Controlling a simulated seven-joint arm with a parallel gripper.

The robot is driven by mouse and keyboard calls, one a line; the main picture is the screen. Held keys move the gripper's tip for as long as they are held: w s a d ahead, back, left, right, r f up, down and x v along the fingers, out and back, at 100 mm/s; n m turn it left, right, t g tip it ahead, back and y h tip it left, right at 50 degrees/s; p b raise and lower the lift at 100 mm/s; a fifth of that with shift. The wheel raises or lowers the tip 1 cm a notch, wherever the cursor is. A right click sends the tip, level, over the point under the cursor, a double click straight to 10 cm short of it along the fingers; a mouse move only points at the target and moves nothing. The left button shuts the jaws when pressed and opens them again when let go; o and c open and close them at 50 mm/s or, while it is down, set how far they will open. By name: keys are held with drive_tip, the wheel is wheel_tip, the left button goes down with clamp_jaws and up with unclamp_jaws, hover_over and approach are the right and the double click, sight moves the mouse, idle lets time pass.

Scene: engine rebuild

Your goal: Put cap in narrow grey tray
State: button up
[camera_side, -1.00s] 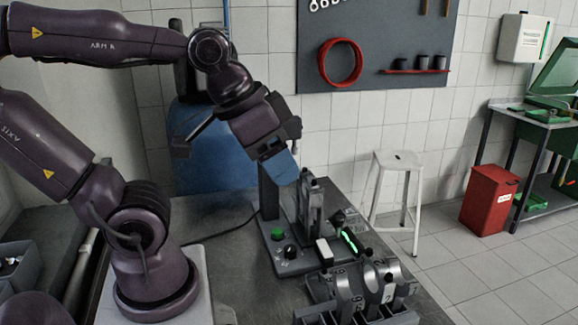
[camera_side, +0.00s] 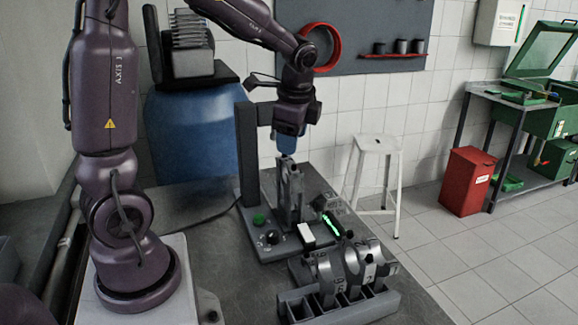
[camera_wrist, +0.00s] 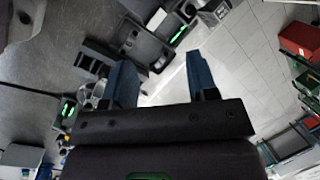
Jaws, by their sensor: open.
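My gripper (camera_side: 289,148) has blue fingers and points down above the grey bench fixture, over an upright grey metal piece (camera_side: 290,190). The wrist view shows its two fingers (camera_wrist: 161,82) spread apart with nothing seen between them. I cannot tell whether the upright piece under my gripper is a cap or part of the fixture. The tray is hard to make out in the wrist view.
The fixture base (camera_side: 290,245) has a green button (camera_side: 259,219), a black knob, a white block (camera_side: 306,235) and a lit green strip. A dark post (camera_side: 247,150) rises just left of my gripper. Bare bench (camera_side: 210,245) lies left of the fixture. A white stool (camera_side: 375,150) stands behind.

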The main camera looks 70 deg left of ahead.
sight(289, 160)
drive_tip(key=w+a+f+m, duration=0.1)
drive_tip(key=a+f+m, duration=0.1)
drive_tip(key=m, duration=0.1)
drive_tip(key=w+a+f+m+y, duration=0.1)
drive_tip(key=a+f+m, duration=0.1)
drive_tip(key=a+m, duration=0.1)
drive_tip(key=w+a+f+m, duration=0.1)
drive_tip(key=a+f+m, duration=0.1)
drive_tip(key=m, duration=0.2)
drive_tip(key=shift+w+a+f+y, duration=0.15)
drive_tip(key=shift+a+f+y, duration=0.15)
drive_tip(key=shift+a+f, duration=0.05)
drive_tip(key=x, duration=0.5)
drive_tip(key=shift+a, duration=0.25)
clamp_jaws()
drive_tip(key=shift+r, duration=0.15)
